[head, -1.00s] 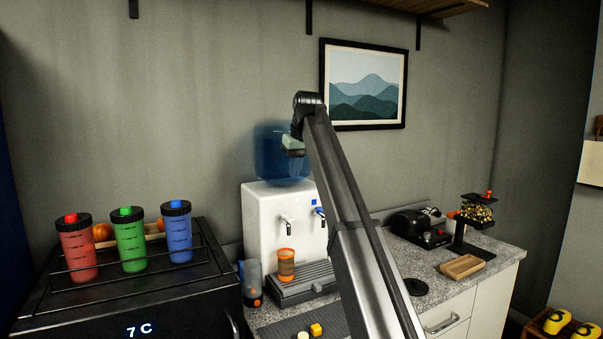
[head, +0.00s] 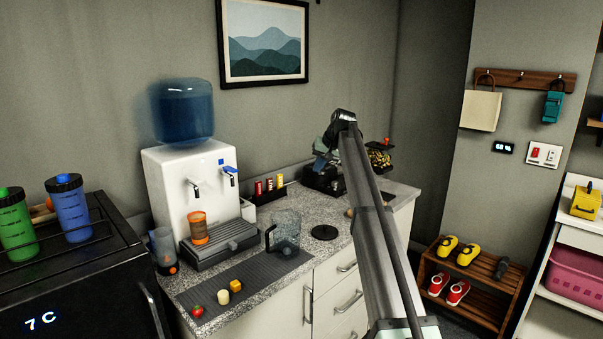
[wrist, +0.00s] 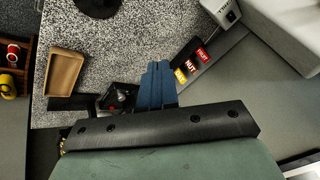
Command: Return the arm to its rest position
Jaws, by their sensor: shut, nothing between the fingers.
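My arm reaches up from the lower right of the head view, over the counter (head: 262,262). My gripper (head: 321,162) hangs at its raised end, in front of the dark appliance at the counter's back right. In the wrist view, the blue fingers of my gripper (wrist: 158,72) are together, with nothing between them. The gripper appears above the counter, apart from the things on it.
A water dispenser (head: 160,188) stands at the counter's back left. A clear jug (head: 287,238) stands mid-counter. Snack bars (wrist: 192,62) and a wooden tray (wrist: 64,82) lie below the gripper. A shoe rack (head: 477,270) stands right, on the floor.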

